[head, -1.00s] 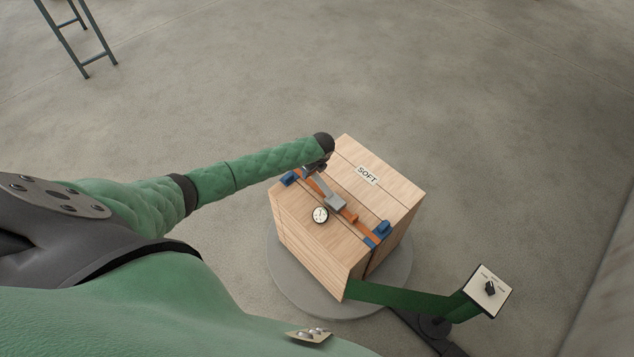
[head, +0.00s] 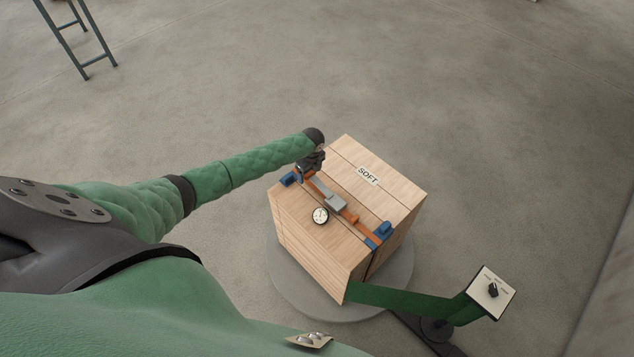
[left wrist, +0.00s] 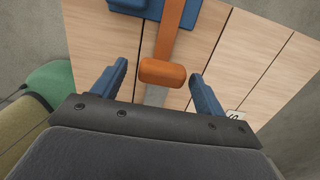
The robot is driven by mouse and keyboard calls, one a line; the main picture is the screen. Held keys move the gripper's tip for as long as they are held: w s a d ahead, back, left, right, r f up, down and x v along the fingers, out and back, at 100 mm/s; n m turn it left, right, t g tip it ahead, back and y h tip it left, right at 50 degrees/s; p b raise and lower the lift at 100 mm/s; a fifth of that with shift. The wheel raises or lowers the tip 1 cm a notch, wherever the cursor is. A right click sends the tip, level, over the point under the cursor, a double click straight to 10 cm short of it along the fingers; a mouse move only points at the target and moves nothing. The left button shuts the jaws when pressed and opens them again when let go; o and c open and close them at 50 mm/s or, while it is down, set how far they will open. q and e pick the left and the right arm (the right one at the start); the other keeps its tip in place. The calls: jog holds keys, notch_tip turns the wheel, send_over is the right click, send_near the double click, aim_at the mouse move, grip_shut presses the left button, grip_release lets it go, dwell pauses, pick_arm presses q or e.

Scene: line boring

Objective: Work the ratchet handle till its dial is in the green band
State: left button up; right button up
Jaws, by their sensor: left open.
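The ratchet (head: 336,202) is a grey body on an orange strap (head: 351,216) across the top of a wooden crate (head: 300,230). Its grey handle runs up and left toward my left gripper. In the left wrist view the orange handle grip (left wrist: 162,73) lies between the open fingers of my left gripper (left wrist: 157,88), with a gap on each side. In the head view my left gripper (head: 311,165) is over the crate's far left edge. The round white dial (head: 320,215) sits beside the ratchet; its reading is too small to tell. My right gripper is not in view.
Blue corner guards (head: 384,229) sit under the strap at the crate's edges. A label (head: 368,176) reads SOFT. The crate stands on a round grey turntable (head: 290,287). A knob panel (head: 491,291) stands at lower right on a green arm. A ladder (head: 77,40) is far left.

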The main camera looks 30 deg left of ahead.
pick_arm(q)
jog(key=shift+w+r+p, duration=0.1)
jog(key=shift+r+p, duration=1.5)
jog(key=shift+r, duration=1.45)
